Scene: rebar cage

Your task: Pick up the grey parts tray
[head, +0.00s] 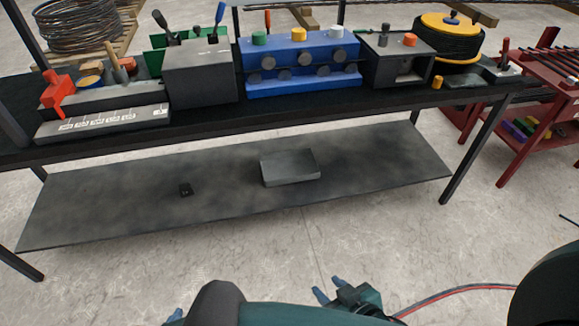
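The grey parts tray (289,167), a low, rectangular grey shape, lies on the lower shelf (370,165) of the dark workbench, near the shelf's middle. Its inside cannot be made out clearly. My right gripper (329,289) is at the bottom of the picture, in front of the bench and well apart from the tray. Its two blue fingertips are spread, with nothing between them. Of my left gripper (174,316), only a blue tip shows at the bottom edge; the rest is hidden or out of the picture.
The bench top (210,121) above the shelf holds a grey box (200,75), a blue block (300,68) and a yellow-topped reel (450,38). A red rack (540,120) stands at right. Concrete floor in front is clear.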

